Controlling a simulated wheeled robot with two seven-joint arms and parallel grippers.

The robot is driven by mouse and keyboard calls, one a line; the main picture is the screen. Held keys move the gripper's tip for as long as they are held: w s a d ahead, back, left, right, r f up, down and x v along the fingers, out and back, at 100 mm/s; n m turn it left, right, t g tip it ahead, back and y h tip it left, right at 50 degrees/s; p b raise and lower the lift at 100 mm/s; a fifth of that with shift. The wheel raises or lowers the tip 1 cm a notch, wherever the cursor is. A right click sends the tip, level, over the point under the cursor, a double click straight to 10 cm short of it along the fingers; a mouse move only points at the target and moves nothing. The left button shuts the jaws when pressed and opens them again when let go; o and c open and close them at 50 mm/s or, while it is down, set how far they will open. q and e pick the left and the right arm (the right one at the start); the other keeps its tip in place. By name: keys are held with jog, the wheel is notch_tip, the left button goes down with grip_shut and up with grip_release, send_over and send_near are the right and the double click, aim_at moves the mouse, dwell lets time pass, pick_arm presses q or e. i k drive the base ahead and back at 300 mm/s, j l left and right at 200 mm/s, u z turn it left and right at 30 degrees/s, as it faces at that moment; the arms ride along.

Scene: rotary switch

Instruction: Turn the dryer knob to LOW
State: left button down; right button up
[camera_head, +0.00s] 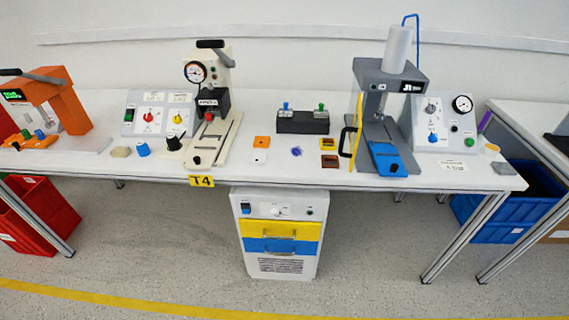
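A white cabinet (308,262) with a control strip stands on the floor under the middle of the table; it may be the dryer, but I can read no such label. Its strip has a small white knob (277,211) in the middle, with a dark display or switch at left and a small button at right. The knob's pointer and marks are too small to read. Other knobs are on the tabletop panels: red (149,117) and yellow (177,119) at left, blue (433,137) at right. Neither of my grippers is in view.
The white table (330,182) overhangs the cabinet and carries several presses and small parts. Table legs (462,240) stand to the right. A red crate (42,212) is at left, a blue crate (497,218) at right. The floor before the cabinet is clear.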

aim_at(275, 212)
jog(key=k+j, duration=0.2)
jog(key=k, duration=0.4)
jog(key=k+j, duration=0.15)
jog(key=k, duration=0.4)
jog(key=j+z, duration=0.05)
